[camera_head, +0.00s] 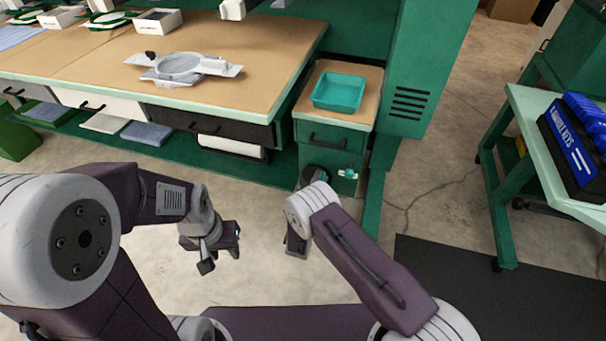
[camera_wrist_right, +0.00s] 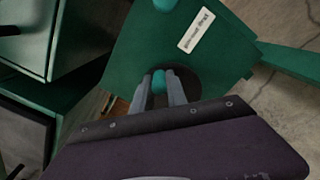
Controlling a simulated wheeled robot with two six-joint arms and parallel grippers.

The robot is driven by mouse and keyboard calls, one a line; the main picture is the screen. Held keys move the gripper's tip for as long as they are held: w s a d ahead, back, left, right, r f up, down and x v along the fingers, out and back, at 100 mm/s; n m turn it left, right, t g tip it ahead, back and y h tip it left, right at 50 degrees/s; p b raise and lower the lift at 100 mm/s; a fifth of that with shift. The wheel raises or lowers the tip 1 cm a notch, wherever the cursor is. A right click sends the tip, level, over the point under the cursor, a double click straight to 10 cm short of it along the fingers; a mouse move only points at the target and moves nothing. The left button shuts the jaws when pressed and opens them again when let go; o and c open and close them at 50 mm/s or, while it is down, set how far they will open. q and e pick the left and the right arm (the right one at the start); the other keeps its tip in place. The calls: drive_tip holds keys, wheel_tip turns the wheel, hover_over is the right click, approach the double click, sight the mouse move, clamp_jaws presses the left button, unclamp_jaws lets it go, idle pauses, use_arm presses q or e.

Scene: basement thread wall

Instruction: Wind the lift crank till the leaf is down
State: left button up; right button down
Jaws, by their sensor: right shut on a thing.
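The crank (camera_wrist_right: 159,80) has a teal grip in front of a dark round disc on a green cabinet front, in the right wrist view. My right gripper (camera_wrist_right: 160,88) is shut on this grip, one grey finger on each side. In the head view the disc (camera_head: 318,179) shows low on the green cabinet (camera_head: 335,137), partly hidden by my right wrist. A wooden top (camera_head: 361,76) lies level on that cabinet; I cannot tell whether it is the leaf. My left gripper (camera_head: 208,262) hangs empty over the floor, its fingers too unclear to judge.
A teal tray (camera_head: 339,92) stands on the cabinet's top. A long workbench (camera_head: 140,52) with a grey fixture (camera_head: 182,68) is at the left. A green cart (camera_head: 508,180) with a blue-and-black bin (camera_head: 577,150) is at the right. A cable crosses the floor.

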sight(313, 171)
drive_tip(key=a+b, duration=0.1)
drive_tip(key=w+a, duration=0.1)
drive_tip(key=a, duration=0.1)
drive_tip(key=shift+b, duration=0.4)
drive_tip(key=shift+w+a+r, duration=0.1)
drive_tip(key=shift+a, duration=0.05)
drive_tip(key=c, duration=1.3)
unclamp_jaws()
drive_tip(key=shift+d+r+p, duration=0.2)
drive_tip(key=shift+d+p, duration=0.3)
clamp_jaws()
